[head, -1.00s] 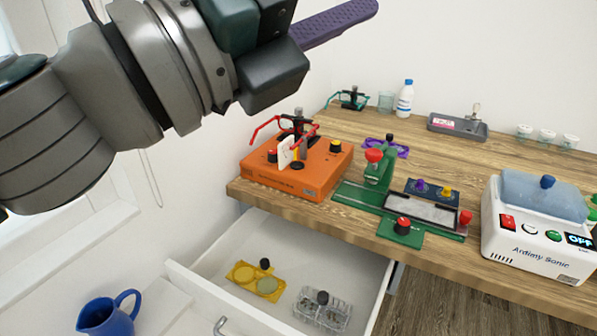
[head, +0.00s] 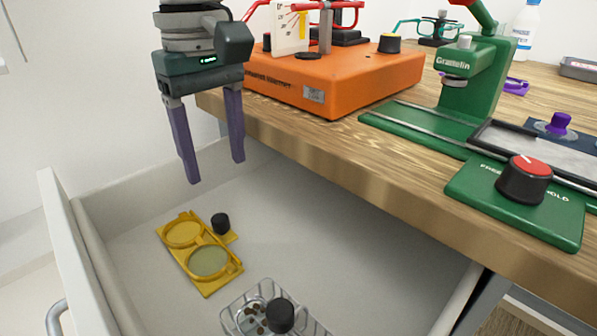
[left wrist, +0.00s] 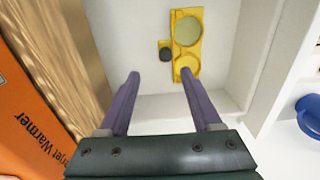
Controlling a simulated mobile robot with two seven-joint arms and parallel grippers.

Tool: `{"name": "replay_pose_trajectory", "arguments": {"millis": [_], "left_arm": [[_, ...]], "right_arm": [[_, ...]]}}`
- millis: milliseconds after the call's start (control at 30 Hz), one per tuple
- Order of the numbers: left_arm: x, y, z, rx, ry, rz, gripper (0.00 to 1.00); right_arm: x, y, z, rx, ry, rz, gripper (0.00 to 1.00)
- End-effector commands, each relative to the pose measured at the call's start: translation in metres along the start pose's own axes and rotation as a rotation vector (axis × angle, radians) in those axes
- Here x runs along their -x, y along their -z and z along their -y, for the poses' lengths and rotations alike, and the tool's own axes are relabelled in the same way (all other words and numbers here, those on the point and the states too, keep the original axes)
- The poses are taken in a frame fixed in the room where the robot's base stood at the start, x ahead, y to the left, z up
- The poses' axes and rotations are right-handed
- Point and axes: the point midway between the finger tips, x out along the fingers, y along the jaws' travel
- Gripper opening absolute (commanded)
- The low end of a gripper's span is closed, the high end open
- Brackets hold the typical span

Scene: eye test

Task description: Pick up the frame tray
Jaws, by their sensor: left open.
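A yellow tray (head: 196,252), with two round lens-like wells and a black knob (head: 221,223) at its side, lies flat in the open drawer (head: 340,230). I take it as the frame tray. It also shows in the left wrist view (left wrist: 188,50), beyond my fingertips and a little right of the gap. My left gripper (head: 216,170) points down above the drawer, its purple fingers apart with nothing between them. It shows in the left wrist view too (left wrist: 160,74). The fingers appear clear of the tray. My right gripper is in neither view.
A clear tray (head: 233,308) with small brown pieces and a black knob lies nearer in the drawer. The wooden worktop (head: 300,150) edges the drawer on the right, bearing an orange warmer (head: 350,85) and a green device (head: 480,80). A blue jug (left wrist: 309,108) stands outside the drawer.

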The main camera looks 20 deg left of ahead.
Motion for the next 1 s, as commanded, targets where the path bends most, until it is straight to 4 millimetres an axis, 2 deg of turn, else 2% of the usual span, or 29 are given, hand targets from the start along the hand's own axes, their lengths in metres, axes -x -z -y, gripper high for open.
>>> {"name": "replay_pose_trajectory", "arguments": {"millis": [100, 533, 667, 867, 1000], "left_arm": [[-0.021, -0.002, 0.001, -0.001, 0.003, 0.003, 0.66], [-0.081, 0.002, 0.008, 0.001, 0.0, 0.006, 0.66], [-0.088, 0.002, 0.008, 0.001, -0.002, 0.006, 0.66], [-0.088, 0.002, 0.008, 0.001, -0.002, 0.006, 0.66], [-0.088, 0.002, 0.008, 0.001, -0.002, 0.006, 0.5]], "right_arm": [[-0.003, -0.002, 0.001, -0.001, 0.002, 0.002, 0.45], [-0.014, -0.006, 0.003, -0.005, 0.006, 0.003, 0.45], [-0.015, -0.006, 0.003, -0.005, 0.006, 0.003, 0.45], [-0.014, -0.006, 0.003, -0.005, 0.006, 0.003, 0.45], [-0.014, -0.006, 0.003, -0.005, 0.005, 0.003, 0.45]]}}
